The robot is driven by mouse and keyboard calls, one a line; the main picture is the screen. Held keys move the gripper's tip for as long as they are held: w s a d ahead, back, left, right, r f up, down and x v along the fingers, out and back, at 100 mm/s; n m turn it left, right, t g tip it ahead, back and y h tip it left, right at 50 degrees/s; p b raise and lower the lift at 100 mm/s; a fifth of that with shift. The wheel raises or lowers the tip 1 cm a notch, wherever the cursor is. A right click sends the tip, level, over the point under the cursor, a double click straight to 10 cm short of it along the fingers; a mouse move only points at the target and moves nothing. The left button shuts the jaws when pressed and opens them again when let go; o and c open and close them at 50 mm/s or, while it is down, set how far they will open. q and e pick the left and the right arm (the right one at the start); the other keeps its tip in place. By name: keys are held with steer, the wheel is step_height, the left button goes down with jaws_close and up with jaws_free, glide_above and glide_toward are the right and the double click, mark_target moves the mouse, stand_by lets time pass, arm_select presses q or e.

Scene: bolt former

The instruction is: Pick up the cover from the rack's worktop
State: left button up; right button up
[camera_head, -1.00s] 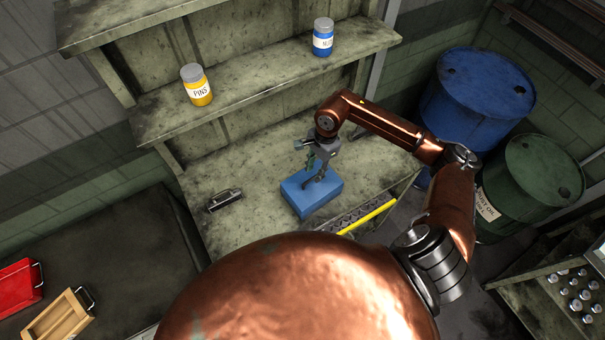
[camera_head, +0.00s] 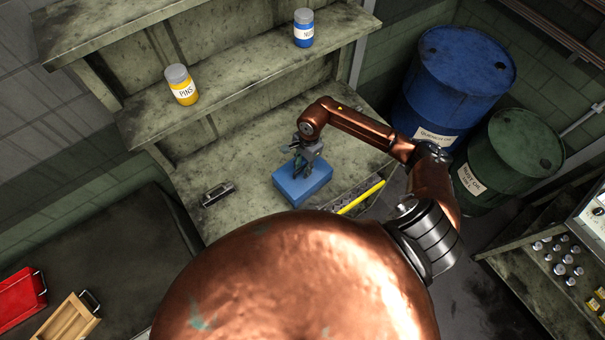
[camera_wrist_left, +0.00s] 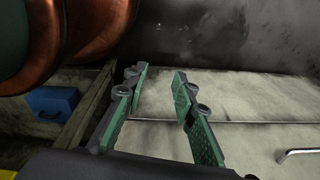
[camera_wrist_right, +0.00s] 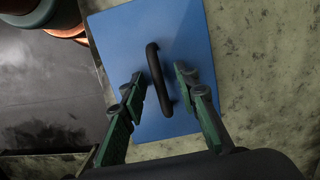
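The blue cover (camera_head: 312,190), a block with a dark curved handle (camera_wrist_right: 158,78), sits on the rack's worktop (camera_head: 240,150). It also shows in the right wrist view (camera_wrist_right: 190,40). My right gripper (camera_head: 299,172) is over the cover. In the right wrist view (camera_wrist_right: 157,80) its two green-padded fingers are open, one on each side of the handle, with gaps visible between fingers and handle. My left gripper (camera_wrist_left: 157,76) is open and empty; in the head view it is hidden. A small blue box-shaped thing (camera_wrist_left: 52,102) shows at the left of the left wrist view.
A dark metal handled piece (camera_head: 217,193) lies left of the cover. A yellow bar (camera_head: 361,197) runs along the worktop's front right. Blue (camera_head: 450,80) and green (camera_head: 508,160) drums stand right.

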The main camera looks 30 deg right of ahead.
steer(key=shift+c, duration=0.9)
jaws_close()
arm_select(q)
steer(key=shift+s+f, duration=0.1)
steer(key=shift+s, duration=0.65)
steer(key=shift+w, duration=0.2)
